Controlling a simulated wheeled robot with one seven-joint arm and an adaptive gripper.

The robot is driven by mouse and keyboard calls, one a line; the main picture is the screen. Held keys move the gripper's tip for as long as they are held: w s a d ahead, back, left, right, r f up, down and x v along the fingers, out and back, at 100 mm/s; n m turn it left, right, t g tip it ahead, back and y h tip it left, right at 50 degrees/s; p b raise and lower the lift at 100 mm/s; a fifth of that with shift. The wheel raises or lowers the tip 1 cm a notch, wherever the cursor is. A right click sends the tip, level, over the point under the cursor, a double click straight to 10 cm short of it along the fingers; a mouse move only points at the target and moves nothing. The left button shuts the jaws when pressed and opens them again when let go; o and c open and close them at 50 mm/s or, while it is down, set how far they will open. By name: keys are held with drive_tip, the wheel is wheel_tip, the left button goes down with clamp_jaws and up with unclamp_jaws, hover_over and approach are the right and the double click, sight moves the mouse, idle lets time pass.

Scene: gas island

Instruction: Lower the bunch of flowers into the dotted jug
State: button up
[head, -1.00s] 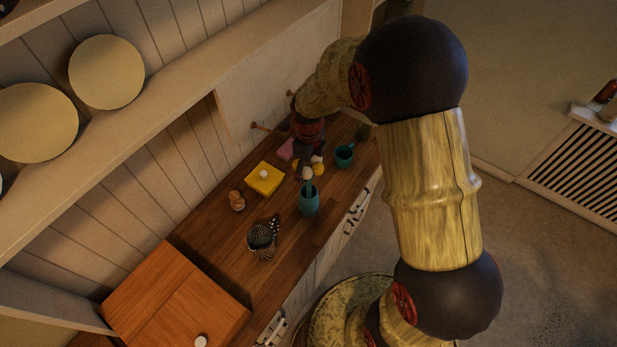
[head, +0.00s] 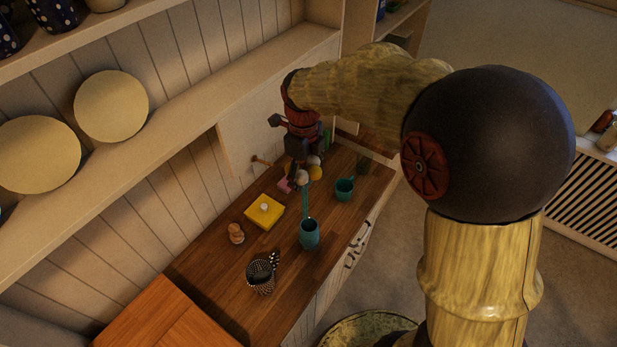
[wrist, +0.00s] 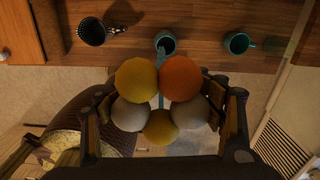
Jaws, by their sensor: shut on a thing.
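The bunch of flowers (head: 314,172) has round yellow, orange and whitish heads on thin teal stems. My gripper (head: 297,167) is shut on it and holds it upright over the counter. In the wrist view the heads (wrist: 160,88) sit between my gripper's fingers (wrist: 167,112) and hide the grip itself. The stems reach down to the mouth of a teal vessel (head: 309,235); I cannot tell whether their tips are still inside. The dark, pale-dotted jug (head: 260,278) stands on the counter, nearer and left of the teal vessel. It also shows in the wrist view (wrist: 91,31).
A teal mug (head: 344,189) stands right of the flowers. A yellow block with a white knob (head: 263,212), a small brown figure-like object (head: 236,233) and a pink item (head: 285,185) lie along the wall side. A wooden box (head: 160,318) is at the near end.

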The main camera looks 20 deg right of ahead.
drive_tip(key=s+a+f+b, duration=0.1)
drive_tip(key=s+a, duration=0.3)
drive_tip(key=a, duration=0.5)
drive_tip(key=s+a+f+b, duration=0.1)
drive_tip(key=s+a, duration=0.4)
drive_tip(key=a, duration=0.4)
drive_tip(key=shift+s+f, duration=0.2)
